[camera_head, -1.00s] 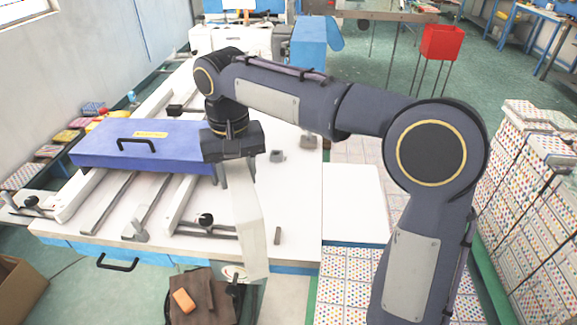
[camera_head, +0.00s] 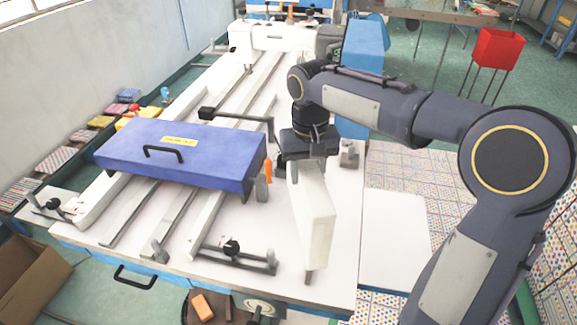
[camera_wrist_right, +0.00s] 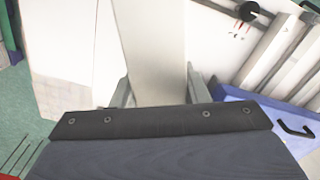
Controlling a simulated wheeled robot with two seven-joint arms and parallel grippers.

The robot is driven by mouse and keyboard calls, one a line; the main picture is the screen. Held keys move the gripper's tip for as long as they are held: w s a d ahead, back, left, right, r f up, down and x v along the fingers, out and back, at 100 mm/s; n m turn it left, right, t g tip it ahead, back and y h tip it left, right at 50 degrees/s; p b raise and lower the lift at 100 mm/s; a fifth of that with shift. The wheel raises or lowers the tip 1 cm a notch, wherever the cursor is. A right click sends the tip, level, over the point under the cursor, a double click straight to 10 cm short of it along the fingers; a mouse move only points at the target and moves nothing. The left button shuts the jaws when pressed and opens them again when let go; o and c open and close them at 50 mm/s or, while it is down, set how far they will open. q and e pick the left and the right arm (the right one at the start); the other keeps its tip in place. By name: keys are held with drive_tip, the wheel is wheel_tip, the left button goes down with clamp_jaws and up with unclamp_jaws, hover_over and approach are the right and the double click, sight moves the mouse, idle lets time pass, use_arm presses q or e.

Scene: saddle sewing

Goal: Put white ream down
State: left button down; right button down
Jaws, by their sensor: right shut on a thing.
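The white ream (camera_head: 316,222) is a long, narrow white block, standing on its narrow side over the right part of the white table top (camera_head: 345,255). My right gripper (camera_head: 309,166) is above its far end and shut on it. In the right wrist view the ream (camera_wrist_right: 153,45) runs away between the two fingers of the right gripper (camera_wrist_right: 158,92). I cannot tell whether its underside touches the table. My left gripper is not in view.
A blue case (camera_head: 185,153) with a black handle lies left of the ream on the rails. A black-knobbed clamp (camera_head: 232,248) and an orange-handled tool (camera_head: 267,170) are nearby. A small grey block (camera_head: 349,154) is just right of the gripper. A white side surface (camera_head: 394,240) is clear.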

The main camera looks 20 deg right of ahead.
drive_tip(key=d+f+p, duration=0.1)
drive_tip(key=d+f, duration=0.5)
drive_tip(key=f, duration=0.3)
drive_tip(key=shift+s+d+f, duration=0.15)
drive_tip(key=c, duration=1.3)
unclamp_jaws()
drive_tip(key=shift+s+f, duration=0.1)
drive_tip(key=shift+f, duration=0.2)
drive_tip(key=o, duration=0.5)
drive_tip(key=shift+r, duration=0.1)
